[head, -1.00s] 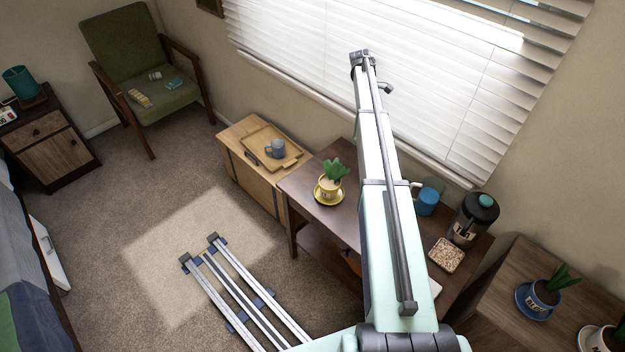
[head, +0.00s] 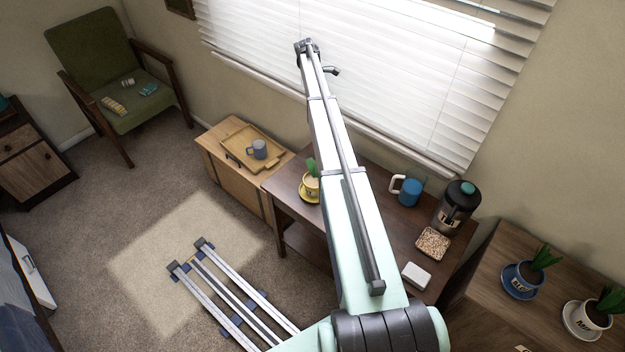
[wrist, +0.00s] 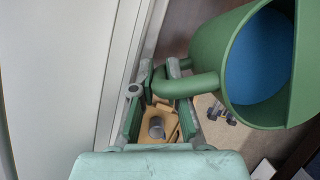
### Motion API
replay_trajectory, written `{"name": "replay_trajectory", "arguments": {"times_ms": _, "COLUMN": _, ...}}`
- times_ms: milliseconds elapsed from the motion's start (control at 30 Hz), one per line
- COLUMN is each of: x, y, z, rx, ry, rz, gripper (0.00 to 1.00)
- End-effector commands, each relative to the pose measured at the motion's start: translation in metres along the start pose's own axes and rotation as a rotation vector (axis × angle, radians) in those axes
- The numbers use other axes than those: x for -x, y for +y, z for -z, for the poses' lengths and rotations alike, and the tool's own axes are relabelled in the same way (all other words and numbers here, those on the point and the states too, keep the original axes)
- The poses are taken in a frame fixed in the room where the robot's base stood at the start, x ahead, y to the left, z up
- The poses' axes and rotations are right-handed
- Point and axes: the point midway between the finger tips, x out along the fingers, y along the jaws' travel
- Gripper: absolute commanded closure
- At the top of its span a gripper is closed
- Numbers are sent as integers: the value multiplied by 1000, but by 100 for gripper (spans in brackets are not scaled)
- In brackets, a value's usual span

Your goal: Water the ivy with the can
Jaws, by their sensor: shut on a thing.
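In the wrist view, my gripper (wrist: 158,98) is shut on the handle of a green watering can (wrist: 208,48). The can hangs to the right of the fingers, with blue water showing in its open top. Its spout is not visible. Three potted plants show in the head view: one in a yellow pot (head: 311,185) on a dark table, partly behind my arm; one in a blue pot (head: 520,281); one in a white pot (head: 594,318). The pots on the right bear labels too small to read surely, so I cannot tell which is the ivy.
A tray (head: 271,163) with a mug lies on the light cabinet. Window blinds (head: 400,70) stand behind my arm.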

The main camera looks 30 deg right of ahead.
Motion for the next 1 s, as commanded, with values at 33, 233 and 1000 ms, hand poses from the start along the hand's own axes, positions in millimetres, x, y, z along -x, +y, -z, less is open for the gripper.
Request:
{"name": "replay_trajectory", "arguments": {"times_ms": 33, "x": 1, "y": -1, "z": -1, "rx": 0, "ry": -1, "rz": -2, "gripper": 100}}
{"name": "replay_trajectory", "arguments": {"times_ms": 233, "x": 0, "y": -5, "z": -1, "rx": -14, "ry": 5, "rz": -40, "gripper": 100}}
{"name": "replay_trajectory", "arguments": {"times_ms": 1000, "x": -9, "y": -14, "z": 1, "rx": -74, "ry": 34, "rz": -185, "gripper": 100}}
